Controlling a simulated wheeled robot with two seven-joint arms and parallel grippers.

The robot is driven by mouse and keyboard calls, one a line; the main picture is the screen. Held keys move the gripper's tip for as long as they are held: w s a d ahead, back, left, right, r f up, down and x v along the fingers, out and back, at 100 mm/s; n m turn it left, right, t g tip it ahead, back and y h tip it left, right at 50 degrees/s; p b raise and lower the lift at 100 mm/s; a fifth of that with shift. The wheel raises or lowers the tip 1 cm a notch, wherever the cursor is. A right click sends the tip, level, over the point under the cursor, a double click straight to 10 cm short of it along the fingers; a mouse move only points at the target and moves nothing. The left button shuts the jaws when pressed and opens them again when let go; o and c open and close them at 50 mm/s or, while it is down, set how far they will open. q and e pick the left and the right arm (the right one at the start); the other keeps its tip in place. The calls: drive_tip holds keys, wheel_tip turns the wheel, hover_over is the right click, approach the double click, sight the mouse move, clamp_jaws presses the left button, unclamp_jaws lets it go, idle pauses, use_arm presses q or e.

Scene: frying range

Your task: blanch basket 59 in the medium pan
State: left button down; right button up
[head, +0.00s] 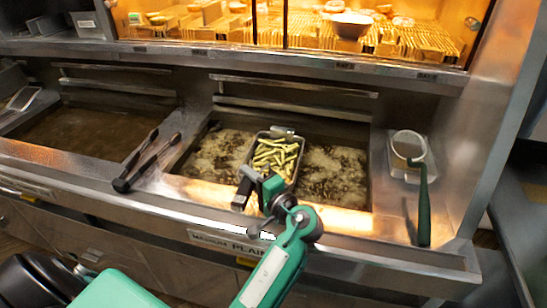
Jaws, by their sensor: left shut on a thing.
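A wire basket (297,172) full of pale green-yellow sticks sits within the outline of the medium pan (200,135), the middle vat with bubbling oil. The oil foams on both sides of the basket. I cannot tell how deep the basket hangs in it, and its number is not readable. My left gripper (258,188) is at the near end of the basket, over the pan's front edge, shut on the basket's handle, which it mostly hides. A label reading "MEDIUM PLAIN" (222,239) is on the front below. My right gripper is not in view.
Black-handled tongs (147,162) lie across the ledge between the left vat (75,130) and the medium pan. A skimmer with a green handle (424,205) rests at the right. A lit shelf with food and a bowl (351,25) stands behind.

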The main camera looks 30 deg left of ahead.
use_arm(q)
wheel_tip(320, 180, up, 4)
drive_tip(key=p, duration=0.2)
drive_tip(key=shift+p, duration=0.3)
wheel_tip(320, 180, up, 12)
drive_tip(key=p, duration=0.9)
drive_tip(key=shift+r+p, duration=0.15)
drive_tip(key=shift+p, duration=0.15)
